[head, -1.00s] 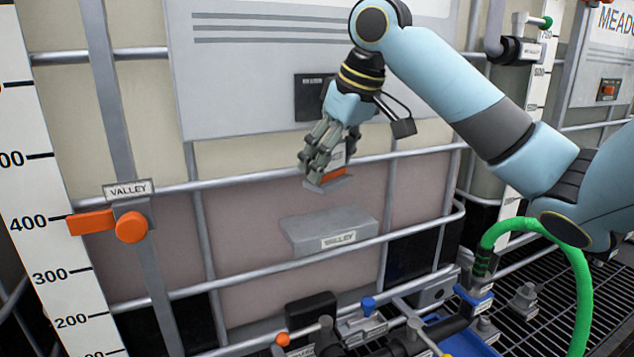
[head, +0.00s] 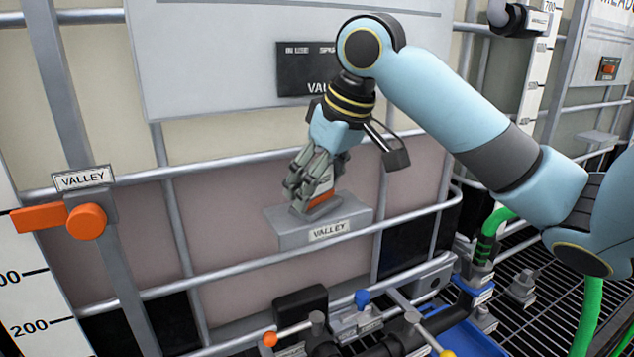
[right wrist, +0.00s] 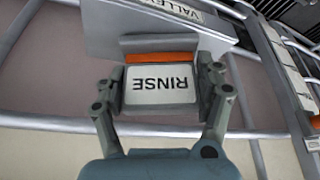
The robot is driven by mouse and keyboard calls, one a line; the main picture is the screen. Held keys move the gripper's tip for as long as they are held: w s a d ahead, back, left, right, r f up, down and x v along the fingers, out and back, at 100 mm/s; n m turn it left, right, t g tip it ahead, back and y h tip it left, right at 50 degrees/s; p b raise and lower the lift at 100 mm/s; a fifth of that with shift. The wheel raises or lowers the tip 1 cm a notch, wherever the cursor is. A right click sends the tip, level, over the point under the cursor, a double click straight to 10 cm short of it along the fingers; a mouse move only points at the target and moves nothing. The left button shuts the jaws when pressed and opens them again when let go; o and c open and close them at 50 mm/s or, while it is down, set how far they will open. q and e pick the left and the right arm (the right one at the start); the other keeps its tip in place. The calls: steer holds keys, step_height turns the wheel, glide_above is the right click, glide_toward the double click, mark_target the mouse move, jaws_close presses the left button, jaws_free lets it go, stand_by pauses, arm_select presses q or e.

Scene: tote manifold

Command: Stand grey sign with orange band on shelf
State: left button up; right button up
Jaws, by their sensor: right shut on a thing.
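The grey sign (right wrist: 160,44) has an orange band and a white face reading RINSE, upside down in the right wrist view. My right gripper (right wrist: 160,95) is shut on it, one finger at each side. In the head view the sign's orange band (head: 322,199) shows beside the fingers of my right gripper (head: 312,190). The sign is upright, its base at the top of the grey shelf (head: 290,238) labelled VALLEY. I cannot tell whether the base touches the shelf. The shelf also shows in the right wrist view (right wrist: 110,38). My left gripper is not in view.
Tote cage bars (head: 250,262) run in front of and around the shelf. An orange-handled VALLEY valve (head: 86,221) is at left. A black plaque (head: 300,68) hangs above. Pipes, a green hose (head: 492,235) and a blue tray (head: 470,340) are lower right.

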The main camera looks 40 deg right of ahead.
steer(key=o, duration=0.9)
steer(key=shift+f, duration=0.15)
steer(key=o, duration=0.5)
steer(key=shift+w+d, duration=0.15)
steer(key=shift+d, duration=0.05)
steer(key=shift+c, duration=0.2)
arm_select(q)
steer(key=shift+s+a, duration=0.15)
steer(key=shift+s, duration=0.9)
arm_select(e)
steer(key=shift+a, duration=0.1)
steer(key=shift+r, duration=0.2)
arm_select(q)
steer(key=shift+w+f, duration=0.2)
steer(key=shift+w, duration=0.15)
arm_select(e)
steer(key=v, duration=1.2)
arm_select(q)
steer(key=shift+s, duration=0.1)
